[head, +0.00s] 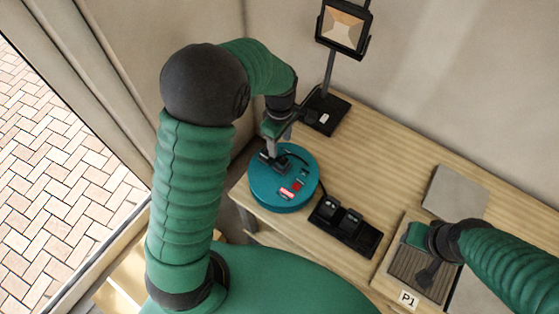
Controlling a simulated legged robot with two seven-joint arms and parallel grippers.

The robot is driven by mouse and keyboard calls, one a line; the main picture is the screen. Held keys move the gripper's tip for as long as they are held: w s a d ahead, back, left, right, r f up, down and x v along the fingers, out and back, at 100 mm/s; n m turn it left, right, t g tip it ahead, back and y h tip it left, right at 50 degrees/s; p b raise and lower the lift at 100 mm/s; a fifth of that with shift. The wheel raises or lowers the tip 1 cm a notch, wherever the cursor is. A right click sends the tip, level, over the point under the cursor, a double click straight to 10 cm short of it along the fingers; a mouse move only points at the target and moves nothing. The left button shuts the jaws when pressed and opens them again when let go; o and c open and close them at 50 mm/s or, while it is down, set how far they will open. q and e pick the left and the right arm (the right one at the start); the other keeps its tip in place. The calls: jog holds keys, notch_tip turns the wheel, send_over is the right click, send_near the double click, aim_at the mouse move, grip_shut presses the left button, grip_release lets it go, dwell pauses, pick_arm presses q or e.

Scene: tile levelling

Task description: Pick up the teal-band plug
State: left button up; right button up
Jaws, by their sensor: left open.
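My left gripper (277,141) comes down from above onto the far left part of a round teal unit (283,201), with its fingers open. A small black plug-like piece (271,162) sits on the unit right below the fingertips. I cannot make out a teal band on it, and the gripper partly hides it. A dark cable runs from near it over the unit towards a black holder (366,241) with two black blocks. My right gripper (421,246) is over a slatted tray at the lower right; its fingers are too unclear to judge.
A work lamp (342,29) on a black base (326,116) stands behind the unit. The slatted tray (397,252) carries a P1 label (409,299). A grey tile (456,190) lies behind it. The wooden bench (385,165) is clear between lamp and tile.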

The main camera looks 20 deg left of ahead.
aim_at(283, 160)
pick_arm(q)
jog(key=d+f, duration=0.1)
jog(key=f, duration=0.1)
jog(key=s+d+f, duration=0.1)
jog(key=d+f, duration=0.1)
jog(key=shift+s+p, duration=0.15)
jog(key=shift+p, duration=0.2)
jog(key=shift+a+f, duration=0.15)
jog(key=shift+f, duration=0.5)
jog(key=shift+a+f, duration=0.15)
jog(key=shift+f, duration=0.45)
jog(key=shift+w+a+f, duration=0.2)
jog(key=shift+a+f, duration=0.05)
jog(key=shift+a, duration=0.7)
jog(key=shift+c, duration=0.4)
jog(key=shift+s, duration=0.1)
jog(key=shift+c, duration=1.2)
jog(key=shift+d+r, duration=0.15)
jog(key=shift+d, duration=0.4)
jog(key=c, duration=0.5)
jog(key=shift+d, duration=0.3)
grip_shut()
jog(key=shift+a, duration=0.5)
pick_arm(e)
jog(key=shift+s+d+r, duration=0.15)
jog(key=shift+d+r, duration=0.1)
jog(key=shift+d, duration=0.6)
